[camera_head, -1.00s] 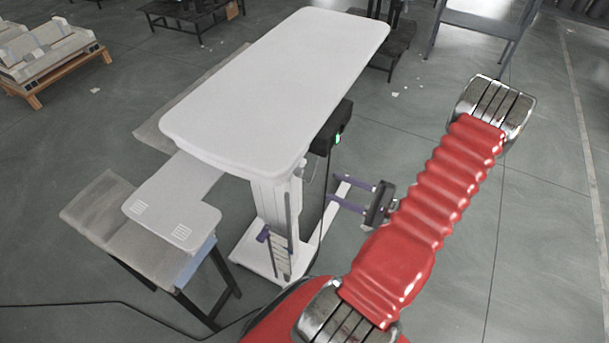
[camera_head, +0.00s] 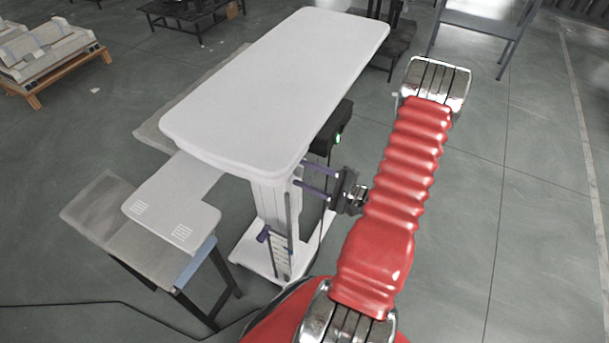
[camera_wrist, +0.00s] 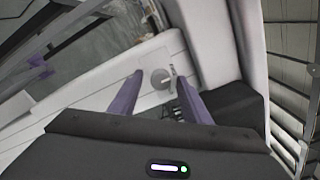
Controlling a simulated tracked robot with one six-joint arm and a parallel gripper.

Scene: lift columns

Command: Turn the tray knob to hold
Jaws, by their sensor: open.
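A round grey knob (camera_wrist: 161,79) sits on a pale plate on the white lift column in the wrist view. A small metal piece stands just right of it. My gripper (camera_wrist: 158,78) is open, its purple fingers reaching toward the knob, one on each side in the picture. I cannot tell whether they touch it. In the head view my gripper (camera_head: 299,174) is beside the upper column (camera_head: 270,205), just under the white tabletop (camera_head: 275,80). The knob cannot be made out there. The low white tray (camera_head: 165,205) juts out at the left.
A dark box with a green light (camera_head: 333,130) hangs under the tabletop edge. A grey bench (camera_head: 105,210) stands under the tray. Floor at right is clear.

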